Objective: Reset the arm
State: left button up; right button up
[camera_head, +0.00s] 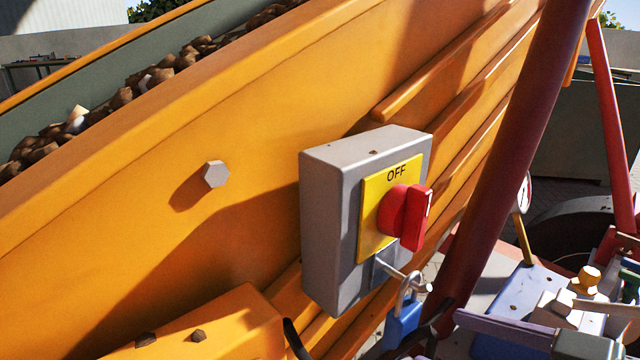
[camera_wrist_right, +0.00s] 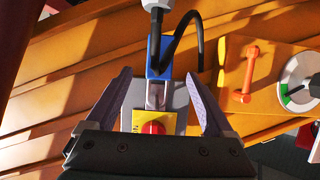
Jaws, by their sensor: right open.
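A grey switch box (camera_head: 330,220) is fixed to the orange machine side, with a yellow plate (camera_head: 375,220) marked OFF. Its red knob (camera_head: 404,213) stands out from the plate. A blue padlock (camera_head: 404,322) hangs below at a metal hasp; it also shows in the right wrist view (camera_wrist_right: 158,62). My right gripper (camera_wrist_right: 158,74) is open, its two lilac fingers apart with nothing held between them. In the right wrist view the red knob (camera_wrist_right: 152,128) appears between the fingers, partly hidden by the gripper body. My left gripper is not in view.
The orange machine panel (camera_head: 150,240) fills much of the head view, with potatoes (camera_head: 120,97) on the belt above. A dark red post (camera_head: 510,150) rises right of the box. An orange handle (camera_wrist_right: 249,75) and a dial (camera_wrist_right: 299,85) sit right in the wrist view.

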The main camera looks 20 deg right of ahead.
jog(key=s+a+r+n+g+p, duration=0.1)
jog(key=s+a+r+g+p, duration=0.2)
jog(key=r+p, duration=0.4)
jog(key=s+a+r+g+p, duration=0.1)
jog(key=a+r+g+p, duration=0.1)
jog(key=a+r+p, duration=0.5)
jog(key=s+d+r+m+g+h+p, duration=0.1)
jog(key=s+d+r+g+h+p, duration=0.15)
jog(key=r+p, duration=0.25)
jog(key=s+d+r+m+g+h+p, duration=0.2)
jog(key=s+r+p, duration=0.1)
jog(key=r+p, duration=0.2)
notch_tip(320, 180, up, 36)
jog(key=p, duration=3.6)
jog(key=shift+s+d+r, duration=0.15)
jog(key=shift+s+r, duration=0.05)
jog(key=shift+s, duration=0.05)
jog(key=shift+y, duration=0.25)
